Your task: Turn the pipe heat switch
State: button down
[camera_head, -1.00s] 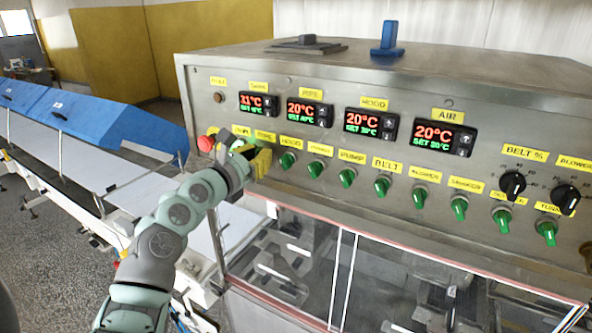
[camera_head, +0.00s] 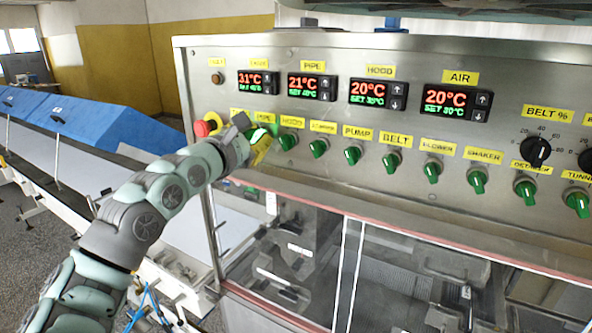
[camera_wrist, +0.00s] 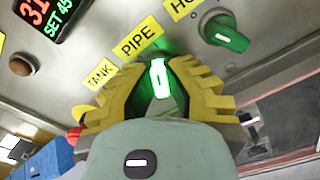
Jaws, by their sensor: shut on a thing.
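The pipe heat switch (camera_wrist: 160,79) is a green knob, brightly lit, under the yellow PIPE label (camera_wrist: 141,38) in the wrist view. My gripper (camera_wrist: 156,90) has its yellow ribbed fingers on both sides of the knob and is shut on it. In the head view my gripper (camera_head: 261,146) is at the left of the switch row, with a green glow at its fingers. They hide most of the knob there. The pipe display (camera_head: 312,87) reads 21°C in red.
The hood switch (camera_head: 288,140) is close on the right of my gripper, with several more green knobs beyond it. A red button (camera_head: 203,128) is close on the left. Open floor and a blue-covered conveyor (camera_head: 85,118) are further left.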

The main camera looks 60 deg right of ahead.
jog(key=shift+f, duration=0.1)
jog(key=c, duration=1)
grip_release()
jog(key=shift+w+a, duration=0.1)
jog(key=shift+a, duration=0.35)
jog(key=shift+s+a, duration=0.2)
jog(key=shift+a, duration=1.65)
jog(key=shift+s+a, duration=0.2)
jog(key=shift+a, duration=1.6)
jog(key=shift+s+a, duration=0.2)
jog(key=shift+a, duration=1.65)
